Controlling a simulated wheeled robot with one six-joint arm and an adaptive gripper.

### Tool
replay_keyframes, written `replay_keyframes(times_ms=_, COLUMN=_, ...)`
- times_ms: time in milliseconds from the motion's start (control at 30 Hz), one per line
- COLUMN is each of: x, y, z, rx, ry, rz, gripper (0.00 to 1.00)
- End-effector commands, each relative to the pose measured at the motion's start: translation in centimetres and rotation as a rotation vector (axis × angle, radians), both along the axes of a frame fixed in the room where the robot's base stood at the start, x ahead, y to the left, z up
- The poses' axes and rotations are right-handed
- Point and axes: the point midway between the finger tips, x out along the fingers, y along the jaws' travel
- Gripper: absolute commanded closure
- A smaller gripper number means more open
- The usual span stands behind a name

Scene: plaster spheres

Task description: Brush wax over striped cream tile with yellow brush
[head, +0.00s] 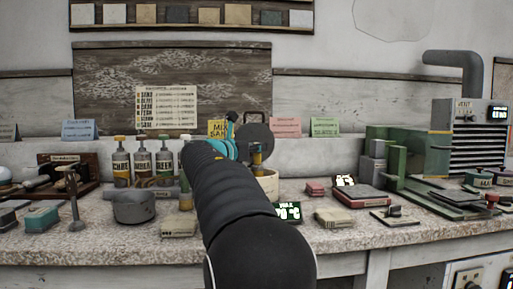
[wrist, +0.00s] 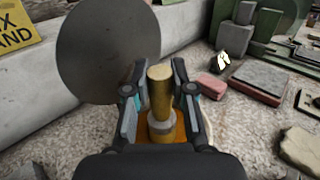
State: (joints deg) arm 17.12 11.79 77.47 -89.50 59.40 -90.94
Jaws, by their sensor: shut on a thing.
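My gripper (wrist: 158,88) is shut on the yellow brush (wrist: 160,98), whose handle stands upright between the fingers. The brush's lower end is over or in a pot of amber wax (wrist: 178,134); the fingers and wrist hide how deep it sits. In the head view my arm hides much of the gripper, and the brush (head: 256,155) shows above the pale pot (head: 268,183). A cream tile (head: 335,217) lies to the right of the pot; it also shows at the right of the wrist view (wrist: 302,148). I cannot make out stripes on it.
A dark round disc (wrist: 108,48) stands just behind the gripper. A lit wax display (head: 288,211) sits before the pot. Bottles (head: 143,163) and a grey pan (head: 134,207) stand left. Red blocks (head: 360,196) and a green machine (head: 412,155) stand right.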

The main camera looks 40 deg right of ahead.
Motion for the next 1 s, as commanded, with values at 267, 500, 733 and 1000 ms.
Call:
replay_keyframes(times_ms=267, x=0.0, y=0.0, z=2.3, rx=-0.002, ry=-0.001, rz=0.000, gripper=1.00)
replay_keyframes(times_ms=500, x=0.0, y=0.0, z=3.9, rx=-0.002, ry=-0.001, rz=0.000, gripper=1.00)
replay_keyframes(times_ms=733, x=0.0, y=0.0, z=5.3, rx=-0.001, ry=-0.002, rz=0.000, gripper=1.00)
replay_keyframes(times_ms=1000, x=0.0, y=0.0, z=6.8, rx=-0.001, ry=-0.002, rz=0.000, gripper=1.00)
